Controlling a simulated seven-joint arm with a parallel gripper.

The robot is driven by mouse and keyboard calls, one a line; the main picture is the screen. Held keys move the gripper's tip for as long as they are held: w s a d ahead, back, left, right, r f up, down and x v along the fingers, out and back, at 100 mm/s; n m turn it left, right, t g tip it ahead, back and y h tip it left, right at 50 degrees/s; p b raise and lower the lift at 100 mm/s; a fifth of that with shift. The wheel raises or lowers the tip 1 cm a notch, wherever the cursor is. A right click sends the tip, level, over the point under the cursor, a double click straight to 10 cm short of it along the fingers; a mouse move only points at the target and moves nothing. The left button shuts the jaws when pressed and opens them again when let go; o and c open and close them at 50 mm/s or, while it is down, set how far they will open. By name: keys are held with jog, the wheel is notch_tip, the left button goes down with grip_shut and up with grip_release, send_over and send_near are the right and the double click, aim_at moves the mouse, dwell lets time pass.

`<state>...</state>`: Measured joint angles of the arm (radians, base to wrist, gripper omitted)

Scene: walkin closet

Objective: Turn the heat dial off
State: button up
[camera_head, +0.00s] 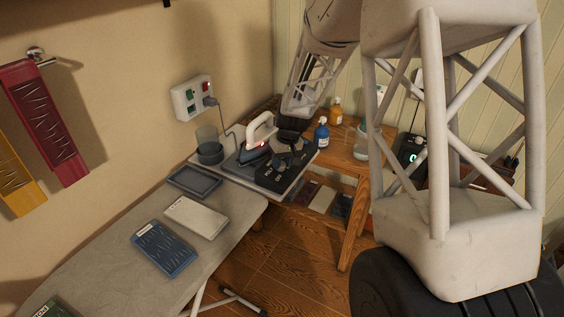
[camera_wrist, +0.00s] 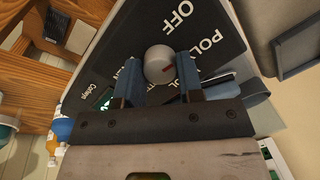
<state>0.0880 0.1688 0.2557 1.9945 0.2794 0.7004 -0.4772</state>
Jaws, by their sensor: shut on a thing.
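The heat dial (camera_wrist: 158,62) is a pale grey round knob with a short red mark on its right side in the wrist view. It sits on a black panel (camera_wrist: 210,40) with white lettering; "OFF" reads above the knob, and a "Cotton" label is at lower left. My gripper (camera_wrist: 160,80) has its two blue fingers on either side of the knob and is shut on it. In the head view my gripper (camera_head: 288,142) is over the black panel (camera_head: 270,180), and the knob cannot be made out there. A white-handled iron (camera_head: 262,128) stands just left of the gripper.
A blue bottle (camera_head: 321,135) stands close right of the gripper. A plugged wall socket (camera_head: 192,98) is behind.

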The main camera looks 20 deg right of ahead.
aim_at(284, 165)
jog(key=n, duration=0.6)
jog(key=shift+n+t+h, duration=0.3)
jog(key=shift+n+h, duration=0.1)
jog(key=o, duration=0.9)
jog(key=shift+s+d+r, duration=0.1)
jog(key=shift+s+r, duration=0.05)
jog(key=shift+r, duration=1.15)
jog(key=shift+s+d+r, duration=0.1)
jog(key=shift+r, duration=1.15)
jog(key=shift+s+d+r, duration=0.1)
jog(key=shift+s+r, duration=0.05)
jog(key=shift+r, duration=1.15)
